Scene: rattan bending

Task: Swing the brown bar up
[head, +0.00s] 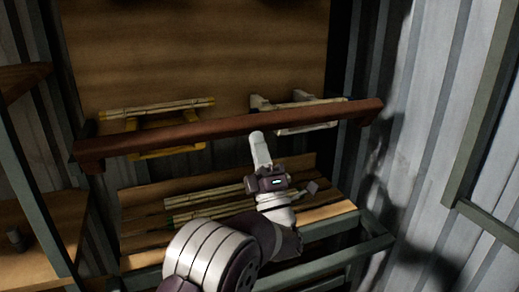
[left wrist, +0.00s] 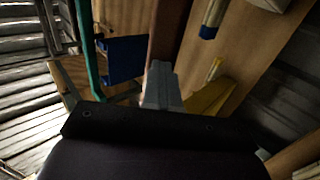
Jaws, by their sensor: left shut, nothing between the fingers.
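The brown bar (head: 235,127) runs across the front of the workbench in the head view, its right end a little higher in the picture than its left. My left gripper (head: 258,138) is shut and empty, with its fingertips at the lower edge of the bar near its middle. In the left wrist view the gripper (left wrist: 160,75) points along the reddish-brown bar (left wrist: 166,35). The fingertips overlap the bar in both views, and I cannot tell whether they touch it. My right gripper is in neither view.
Behind the bar are a yellow frame (head: 165,152) with a bamboo pole (head: 160,107) and a pale holder (head: 300,104). A slatted lower shelf (head: 325,212) holds several poles. Corrugated walls (head: 430,90) close in the right side. A wooden shelf (head: 30,225) stands at left.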

